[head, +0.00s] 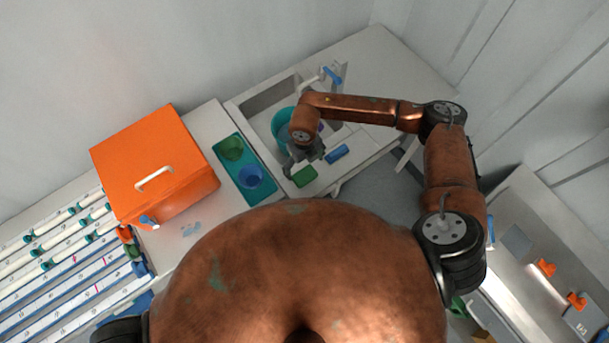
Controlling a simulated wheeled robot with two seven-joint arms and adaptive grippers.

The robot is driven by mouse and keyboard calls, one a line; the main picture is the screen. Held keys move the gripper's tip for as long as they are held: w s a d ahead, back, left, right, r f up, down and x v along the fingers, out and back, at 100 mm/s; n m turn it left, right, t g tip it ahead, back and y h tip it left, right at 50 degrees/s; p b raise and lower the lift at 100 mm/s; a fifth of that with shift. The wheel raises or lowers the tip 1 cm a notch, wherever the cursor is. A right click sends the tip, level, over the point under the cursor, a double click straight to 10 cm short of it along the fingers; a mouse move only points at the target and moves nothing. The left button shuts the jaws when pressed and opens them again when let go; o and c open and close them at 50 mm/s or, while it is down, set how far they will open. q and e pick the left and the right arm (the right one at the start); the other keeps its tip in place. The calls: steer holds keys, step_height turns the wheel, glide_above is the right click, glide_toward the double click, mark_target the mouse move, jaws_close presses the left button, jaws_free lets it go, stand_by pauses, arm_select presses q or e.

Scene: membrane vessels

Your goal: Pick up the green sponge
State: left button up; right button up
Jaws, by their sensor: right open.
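The green sponge (304,177) lies on the front ledge of the sink counter, near the middle of the head view. My right gripper (303,161) reaches in from the right and hangs just behind and above the sponge, pointing down. It is open and holds nothing; whether a finger touches the sponge cannot be told. The sponge's far edge is close to the fingers and may be partly covered. My left gripper is not in view.
A blue sponge (337,154) lies right of the green one. A teal basin (279,124) sits in the sink (257,101), beside a tap with a blue handle (332,76). Left are a teal tray (264,195) with green and blue bowls and an orange box (150,160).

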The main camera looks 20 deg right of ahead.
mark_target(305, 174)
steer(key=f, duration=0.1)
steer(key=f+p, duration=0.1)
steer(key=f, duration=0.2)
steer(key=shift+s+f, duration=0.15)
steer(key=shift+s, duration=0.2)
steer(key=shift+f+p, duration=0.3)
steer(key=shift+f, duration=0.15)
steer(key=shift+c, duration=0.2)
steer(key=c, duration=1)
steer(key=shift+r, duration=0.15)
